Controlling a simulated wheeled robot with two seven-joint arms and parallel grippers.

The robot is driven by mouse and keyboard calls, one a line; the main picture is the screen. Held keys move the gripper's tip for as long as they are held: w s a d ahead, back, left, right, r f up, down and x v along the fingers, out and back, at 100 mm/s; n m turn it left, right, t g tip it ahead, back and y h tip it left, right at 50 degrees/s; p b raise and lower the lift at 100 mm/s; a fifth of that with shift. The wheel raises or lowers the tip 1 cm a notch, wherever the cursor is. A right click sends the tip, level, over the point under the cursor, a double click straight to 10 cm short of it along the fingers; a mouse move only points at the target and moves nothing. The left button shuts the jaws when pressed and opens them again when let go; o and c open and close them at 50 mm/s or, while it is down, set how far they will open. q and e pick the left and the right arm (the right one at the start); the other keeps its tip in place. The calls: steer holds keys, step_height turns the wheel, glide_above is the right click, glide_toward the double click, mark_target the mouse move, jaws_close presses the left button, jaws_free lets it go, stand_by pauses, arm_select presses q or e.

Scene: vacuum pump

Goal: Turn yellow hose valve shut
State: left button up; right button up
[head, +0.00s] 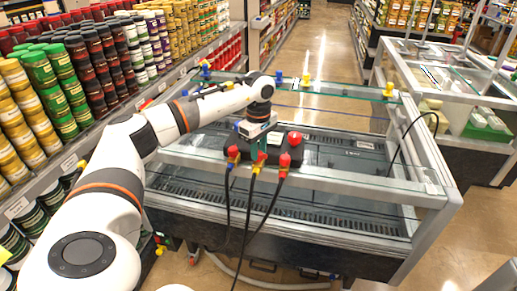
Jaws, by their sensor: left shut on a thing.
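My left gripper (257,146) points down at the front glass rail of a display case and is shut on the middle valve of three there. This yellow hose valve (257,167) shows yellow and green below the fingers, with a dark hose hanging from it. The fingers hide most of its handle, so I cannot tell its angle. My right gripper is not in view.
More yellow and blue fittings (305,83) stand on the case's rear rail. Shelves of jars (95,60) line the left. The aisle floor (325,40) behind is clear.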

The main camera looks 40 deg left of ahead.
mark_target(259, 152)
arm_select(q)
steer(key=o, duration=1)
step_height(259, 152, up, 12)
steer(key=b, duration=0.2)
steer(key=shift+b, duration=0.35)
